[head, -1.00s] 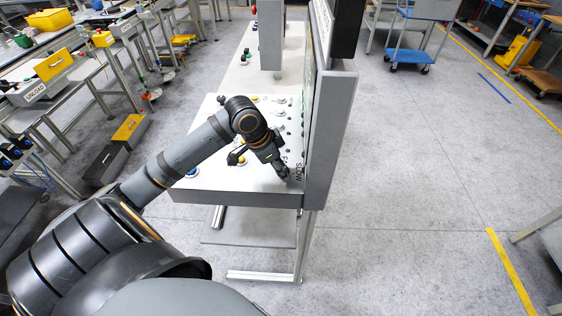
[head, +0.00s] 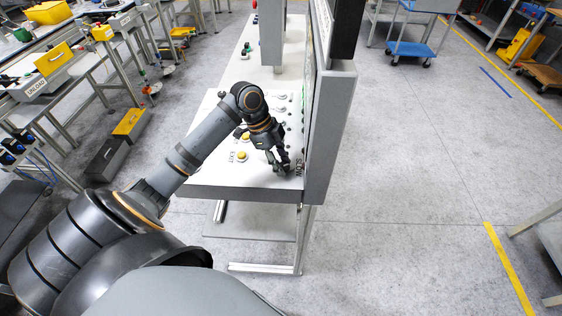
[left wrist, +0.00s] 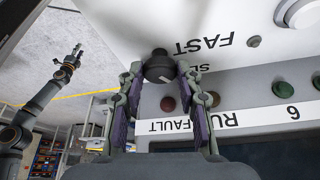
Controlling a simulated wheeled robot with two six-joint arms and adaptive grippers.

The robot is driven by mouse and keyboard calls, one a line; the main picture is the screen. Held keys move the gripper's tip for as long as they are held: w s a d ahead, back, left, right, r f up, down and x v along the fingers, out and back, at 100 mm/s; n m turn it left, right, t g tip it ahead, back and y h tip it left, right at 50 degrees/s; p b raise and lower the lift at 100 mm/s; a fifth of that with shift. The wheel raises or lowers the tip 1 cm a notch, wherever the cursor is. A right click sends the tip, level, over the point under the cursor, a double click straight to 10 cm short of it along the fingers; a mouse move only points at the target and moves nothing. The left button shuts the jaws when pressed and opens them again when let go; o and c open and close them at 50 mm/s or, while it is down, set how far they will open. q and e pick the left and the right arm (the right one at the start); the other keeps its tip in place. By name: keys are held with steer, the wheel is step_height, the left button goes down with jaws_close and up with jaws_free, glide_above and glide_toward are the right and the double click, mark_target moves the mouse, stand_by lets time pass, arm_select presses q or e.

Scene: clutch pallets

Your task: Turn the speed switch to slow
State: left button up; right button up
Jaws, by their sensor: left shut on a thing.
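The speed switch (left wrist: 158,68) is a black round knob on the white panel in the left wrist view. The upside-down word FAST shows beside it, with a partly hidden label starting "SL" below. My left gripper (left wrist: 160,76) is shut on the knob, a fingertip at each side. A pale mark shows on the knob, but I cannot tell which label it points to. In the head view, my left gripper (head: 284,170) reaches down to the panel's near right corner and hides the switch. My right gripper (left wrist: 74,52) is small at the left of the left wrist view, away from the panel.
The white control panel (head: 215,175) carries several buttons, including a yellow EXIT button (head: 241,156). A tall grey upright screen housing (head: 331,140) stands close to the right of my left gripper.

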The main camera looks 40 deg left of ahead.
stand_by(0.4)
arm_select(q)
steer(key=o, duration=1.1)
steer(key=shift+a+r, duration=0.15)
steer(key=shift+r, duration=0.05)
steer(key=v, duration=1.1)
steer(key=shift+r, duration=0.35)
